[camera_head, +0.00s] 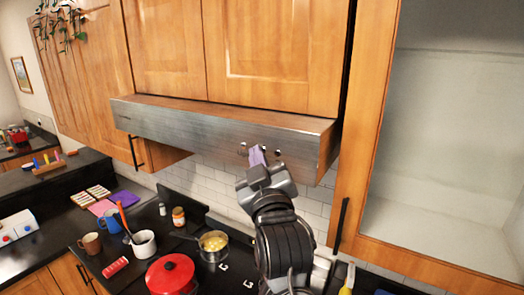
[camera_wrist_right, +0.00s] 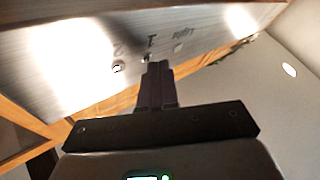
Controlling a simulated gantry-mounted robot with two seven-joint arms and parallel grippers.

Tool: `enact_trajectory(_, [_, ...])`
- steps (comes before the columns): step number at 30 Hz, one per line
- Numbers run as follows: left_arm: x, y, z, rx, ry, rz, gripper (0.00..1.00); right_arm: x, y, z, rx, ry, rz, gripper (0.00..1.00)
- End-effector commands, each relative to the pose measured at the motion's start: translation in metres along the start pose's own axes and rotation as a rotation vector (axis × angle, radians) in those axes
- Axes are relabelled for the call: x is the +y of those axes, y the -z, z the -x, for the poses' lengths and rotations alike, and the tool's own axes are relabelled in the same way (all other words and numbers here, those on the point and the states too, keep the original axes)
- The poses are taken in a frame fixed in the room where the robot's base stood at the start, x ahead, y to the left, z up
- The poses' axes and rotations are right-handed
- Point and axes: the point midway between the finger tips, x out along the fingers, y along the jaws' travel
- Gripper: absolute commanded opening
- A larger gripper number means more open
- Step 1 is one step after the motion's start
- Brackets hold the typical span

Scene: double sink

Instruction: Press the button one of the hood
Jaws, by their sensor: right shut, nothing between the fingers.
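The range hood (camera_head: 200,125) is a brushed metal band under wooden cabinets. Its front carries small round buttons. In the right wrist view the panel (camera_wrist_right: 90,50) is marked "2", "1" and "Light". Button one (camera_wrist_right: 145,58) is a small knob below the "1", partly covered by my fingertips. Button two (camera_wrist_right: 118,67) is left of it, and the light button (camera_wrist_right: 178,47) is to the right. My right gripper (camera_head: 257,155) is shut and empty, its tips (camera_wrist_right: 158,66) at the panel by button one. Whether they touch it I cannot tell. My left gripper is out of view.
An open cabinet (camera_head: 440,130) is on the right, its door edge near my right arm. White tiles line the wall under the hood.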

Motion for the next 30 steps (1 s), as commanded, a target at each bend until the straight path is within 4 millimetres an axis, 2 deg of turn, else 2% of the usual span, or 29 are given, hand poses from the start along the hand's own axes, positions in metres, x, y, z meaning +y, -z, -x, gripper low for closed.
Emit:
enact_trajectory(12, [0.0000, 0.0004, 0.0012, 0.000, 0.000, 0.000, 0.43, 0.0013, -0.0016, -0.0018, -0.001, 0.000, 0.000, 0.00])
enact_trajectory(30, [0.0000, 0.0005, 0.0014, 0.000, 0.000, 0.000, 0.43, -0.0053, 0.0047, 0.0070, -0.001, 0.000, 0.000, 0.00])
